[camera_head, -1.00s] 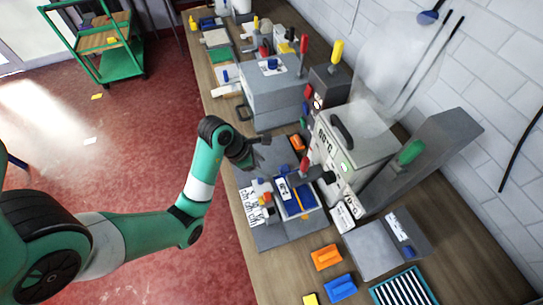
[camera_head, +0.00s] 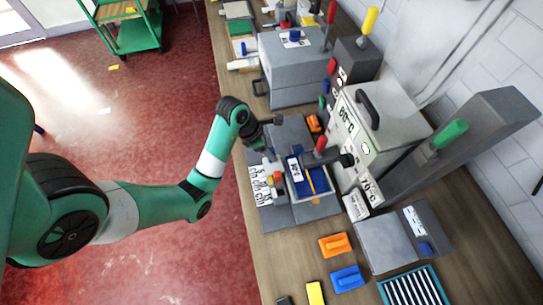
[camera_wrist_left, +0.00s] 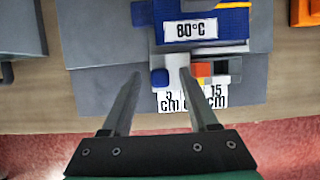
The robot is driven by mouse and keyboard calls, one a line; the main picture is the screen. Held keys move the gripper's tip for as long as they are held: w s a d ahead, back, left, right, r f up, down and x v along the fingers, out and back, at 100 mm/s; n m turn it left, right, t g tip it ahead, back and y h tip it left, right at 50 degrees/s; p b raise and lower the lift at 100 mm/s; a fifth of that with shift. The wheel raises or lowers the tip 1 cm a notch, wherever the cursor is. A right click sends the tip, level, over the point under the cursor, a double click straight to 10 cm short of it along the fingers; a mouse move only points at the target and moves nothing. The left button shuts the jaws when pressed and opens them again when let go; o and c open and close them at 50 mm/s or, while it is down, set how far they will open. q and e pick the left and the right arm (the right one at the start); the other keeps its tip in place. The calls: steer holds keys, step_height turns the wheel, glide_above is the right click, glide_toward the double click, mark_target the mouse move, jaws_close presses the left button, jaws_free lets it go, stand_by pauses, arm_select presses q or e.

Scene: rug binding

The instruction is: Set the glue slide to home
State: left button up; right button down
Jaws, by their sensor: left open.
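The glue unit (camera_head: 309,204) is a grey plate on the bench with a blue block marked 80°C (camera_wrist_left: 232,24). On its near-left edge sit a blue knob (camera_wrist_left: 158,78), a red-orange block (camera_wrist_left: 202,69) and white scale labels (camera_wrist_left: 190,98) reading 5 cm and 15 cm. I cannot tell which of these parts is the glue slide. My left gripper (camera_wrist_left: 160,75) is open and empty. In the left wrist view the blue knob appears between its fingertips, but contact cannot be told. In the head view the left gripper (camera_head: 272,121) is over the unit's far-left side. My right gripper is not in view.
A heater box (camera_head: 385,122) with temperature labels stands behind the unit to the right. A grey box machine (camera_head: 290,75) stands farther along. Orange (camera_head: 335,245) and blue (camera_head: 347,279) pieces and a striped rack (camera_head: 412,290) lie in front. Red floor is open at left.

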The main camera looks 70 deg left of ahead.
arm_select(q)
steer(key=shift+w+f, duration=0.35)
steer(key=shift+f, duration=0.25)
jaws_close()
stand_by(1.1)
